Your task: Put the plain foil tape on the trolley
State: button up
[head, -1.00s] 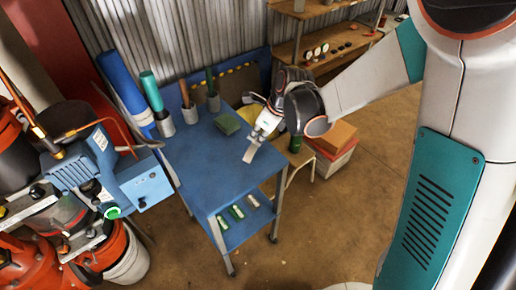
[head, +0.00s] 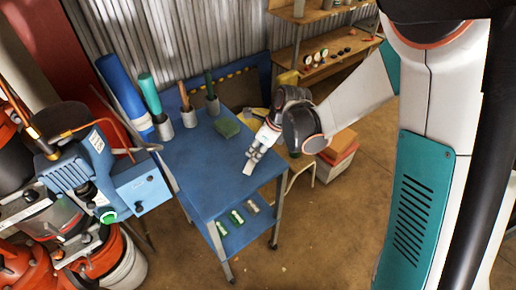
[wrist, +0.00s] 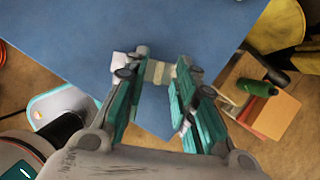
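The trolley (head: 190,185) is blue, with a flat top and a lower shelf. My gripper (head: 254,156) is low over the front right part of its top. A small pale piece, which I take to be the plain foil tape (head: 248,168), is at my fingertips. In the wrist view my gripper (wrist: 160,70) has its teal-padded fingers on either side of the pale, banded tape (wrist: 158,72), and the blue top is behind it. The fingers seem to grip it. Whether the tape touches the top is hard to tell.
Small green-and-white items (head: 237,217) lie on the lower shelf. A blue machine (head: 105,175) is close on the left. Boxes (head: 336,158) stand right of the trolley. The top's middle is clear.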

jog(key=p+v, duration=0.4)
jog(key=v, duration=0.8)
jog(key=s+d+r+n+t+h, duration=0.1)
jog(key=s+d+r+n+t, duration=0.1)
jog(key=s+d+r+n, duration=0.4)
jog(key=s+d+r+n+t+h, duration=0.2)
jog(key=s+d+r+n, duration=0.3)
jog(key=s+n, duration=0.7)
jog(key=r+n, duration=0.1)
jog(key=n, duration=0.5)
jog(key=shift+d+r+n+t+h, duration=0.3)
jog(key=shift+d+r+t, duration=0.05)
jog(key=shift+r+t, duration=0.05)
jog(key=shift+a, duration=0.15)
